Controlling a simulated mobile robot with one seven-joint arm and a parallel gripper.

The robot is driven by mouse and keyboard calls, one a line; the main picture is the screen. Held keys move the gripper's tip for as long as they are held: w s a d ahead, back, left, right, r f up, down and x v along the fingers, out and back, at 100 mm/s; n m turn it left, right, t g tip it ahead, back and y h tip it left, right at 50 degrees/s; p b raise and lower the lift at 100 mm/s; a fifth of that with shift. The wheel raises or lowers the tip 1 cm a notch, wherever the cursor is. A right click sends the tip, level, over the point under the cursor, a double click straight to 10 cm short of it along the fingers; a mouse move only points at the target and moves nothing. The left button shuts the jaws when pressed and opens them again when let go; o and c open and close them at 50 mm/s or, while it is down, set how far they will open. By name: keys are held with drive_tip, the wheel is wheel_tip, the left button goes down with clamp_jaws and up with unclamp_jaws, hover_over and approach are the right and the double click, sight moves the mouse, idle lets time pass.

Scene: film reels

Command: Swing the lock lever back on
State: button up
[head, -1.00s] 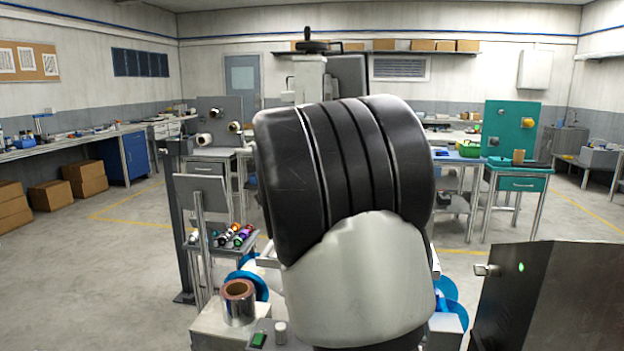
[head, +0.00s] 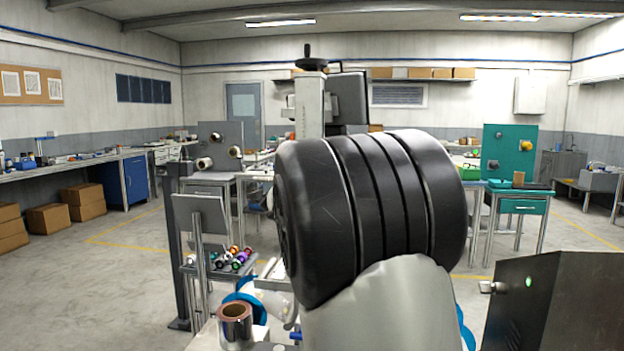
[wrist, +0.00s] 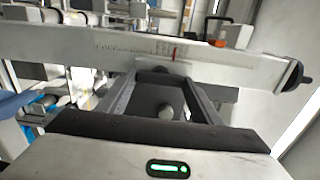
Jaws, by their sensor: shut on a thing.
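The pale bar (wrist: 225,68) runs across the view with a graduated scale and a red mark. In the head view my own arm covers the middle, so my gripper and the lever are hidden there.
A dark metal cabinet (head: 565,305) with a green light stands close at right. A copper-coloured roll (head: 235,322) stands at lower left, near several coloured small reels (head: 236,258). A black end knob (wrist: 295,75) sits at the bar's right end. Open floor lies at left.

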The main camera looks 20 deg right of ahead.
drive_tip(key=o, duration=0.8)
drive_tip(key=shift+c, duration=0.2)
drive_tip(key=shift+s, duration=0.1)
drive_tip(key=p+v, duration=0.2)
drive_tip(key=v, duration=1.5)
drive_tip(key=shift+a, duration=0.2)
